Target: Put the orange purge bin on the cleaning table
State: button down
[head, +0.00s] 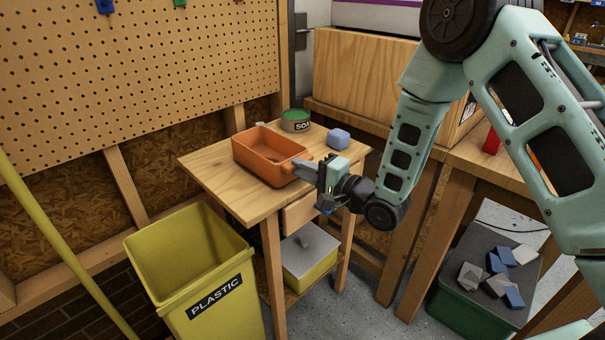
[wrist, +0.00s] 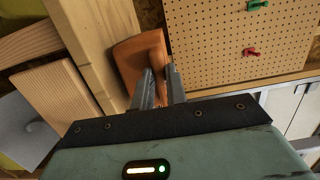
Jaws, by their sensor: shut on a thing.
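A yellow plastic-waste bin (head: 190,262) stands front left. A grey-lidded yellow box (head: 309,258) sits on the lower shelf. A pegboard (head: 140,70) rises behind.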

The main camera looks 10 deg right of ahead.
jog(key=shift+f, duration=0.65)
jog(key=shift+f, duration=0.15)
jog(key=c, duration=1.4)
grip_release()
